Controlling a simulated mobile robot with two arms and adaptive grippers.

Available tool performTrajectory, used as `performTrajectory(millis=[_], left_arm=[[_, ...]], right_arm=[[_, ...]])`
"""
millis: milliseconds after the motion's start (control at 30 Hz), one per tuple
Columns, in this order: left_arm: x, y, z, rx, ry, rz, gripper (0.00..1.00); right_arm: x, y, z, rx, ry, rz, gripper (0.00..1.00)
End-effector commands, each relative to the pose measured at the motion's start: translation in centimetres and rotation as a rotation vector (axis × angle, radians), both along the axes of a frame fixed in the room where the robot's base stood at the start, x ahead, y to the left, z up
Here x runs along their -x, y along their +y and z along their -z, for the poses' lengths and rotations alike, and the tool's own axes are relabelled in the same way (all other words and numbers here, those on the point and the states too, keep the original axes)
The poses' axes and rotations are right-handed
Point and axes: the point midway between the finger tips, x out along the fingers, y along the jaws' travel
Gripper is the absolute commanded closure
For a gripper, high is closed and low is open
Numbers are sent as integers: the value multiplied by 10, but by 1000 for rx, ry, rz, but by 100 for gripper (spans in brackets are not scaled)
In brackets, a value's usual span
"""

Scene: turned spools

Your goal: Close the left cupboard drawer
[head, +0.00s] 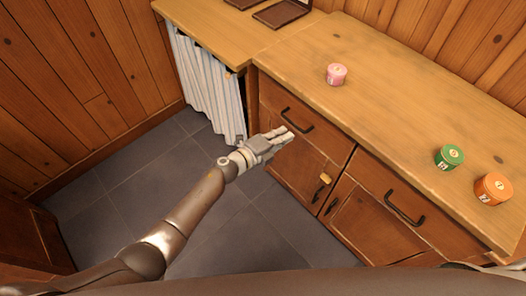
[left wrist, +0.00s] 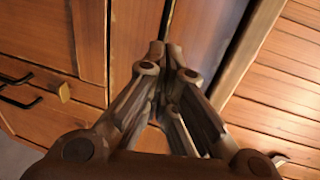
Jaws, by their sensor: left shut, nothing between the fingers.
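The left cupboard drawer (head: 305,130) is in the upper left of the cupboard front, with a dark bar handle (head: 297,120). It looks flush or nearly so; a small gap cannot be told. My left gripper (head: 289,133) is shut and empty, in front of the drawer's lower part, below the handle in the picture. Whether it touches the drawer cannot be told. In the left wrist view, the shut fingers (left wrist: 160,50) point toward wooden panels, with dark handles (left wrist: 22,90) at the left. My right gripper is not in view.
A right drawer (head: 385,205) is beside the left one. A pale curtain (head: 205,85) hangs at the left. The grey tiled floor (head: 130,190) is clear.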

Motion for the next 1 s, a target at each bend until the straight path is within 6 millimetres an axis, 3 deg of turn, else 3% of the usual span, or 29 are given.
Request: performTrajectory(millis=[233,533,800,933,1000], left_arm=[[33,41,-11,-4,3,2,100],[57,71,-17,-2,4,2,100],[60,76,-18,0,4,1,100],[59,86,-3,22,61,-52,100],[59,103,20,59,150,-136,100]], right_arm=[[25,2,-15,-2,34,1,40],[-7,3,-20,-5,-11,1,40],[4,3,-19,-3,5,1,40],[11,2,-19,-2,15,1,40],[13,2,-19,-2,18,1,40]])
